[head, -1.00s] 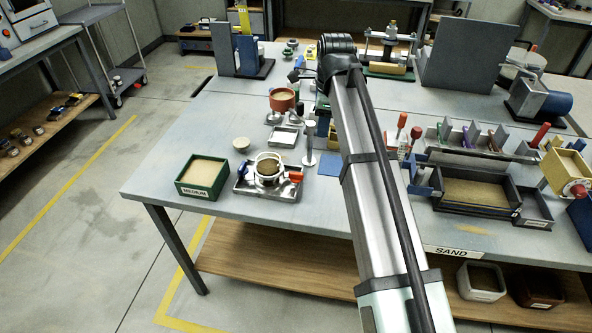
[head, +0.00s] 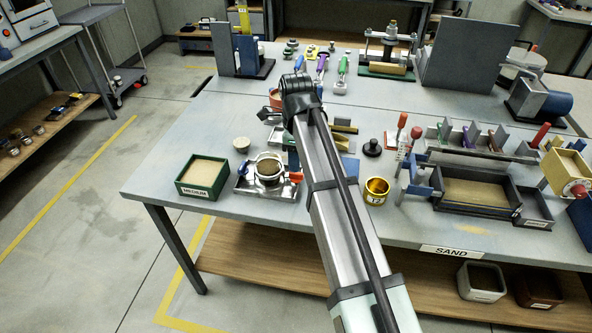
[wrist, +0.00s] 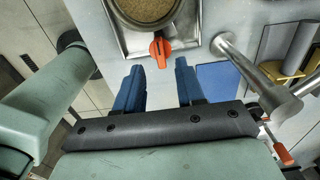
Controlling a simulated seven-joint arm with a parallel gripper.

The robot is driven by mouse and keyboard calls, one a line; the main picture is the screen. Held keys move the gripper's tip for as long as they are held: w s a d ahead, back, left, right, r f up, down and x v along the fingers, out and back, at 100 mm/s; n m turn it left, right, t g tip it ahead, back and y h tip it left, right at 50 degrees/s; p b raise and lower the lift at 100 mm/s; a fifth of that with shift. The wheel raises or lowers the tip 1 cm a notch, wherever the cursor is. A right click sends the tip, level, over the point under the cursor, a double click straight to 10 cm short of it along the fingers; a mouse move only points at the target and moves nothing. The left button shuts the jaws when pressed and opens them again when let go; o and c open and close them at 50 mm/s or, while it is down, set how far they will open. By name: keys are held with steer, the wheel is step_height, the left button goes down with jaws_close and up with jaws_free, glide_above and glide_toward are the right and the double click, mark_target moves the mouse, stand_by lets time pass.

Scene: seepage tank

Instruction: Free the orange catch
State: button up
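The orange catch (wrist: 160,50) sits on the near edge of a metal fixture (wrist: 191,38) that holds a round cup of brown grain (wrist: 143,8). It points up and down the wrist picture, with a wider rounded end. In the head view the catch (head: 295,177) is on the right side of the fixture (head: 276,189), beside my arm. My gripper (wrist: 159,68) is open and empty. Its two blue fingers stand apart below the catch in the wrist picture, with the catch lined up between them. I cannot tell the height gap.
A green box of sand (head: 203,172) stands left of the fixture. A metal post with a rounded head (wrist: 228,46) stands close to the right finger. A blue pad (wrist: 219,82) lies on the table right of the fingers. A gold tin (head: 376,191) stands right of my arm.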

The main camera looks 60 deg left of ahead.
mark_target(296, 176)
steer(key=shift+f, duration=2.6)
steer(key=shift+c, duration=0.4)
jaws_close()
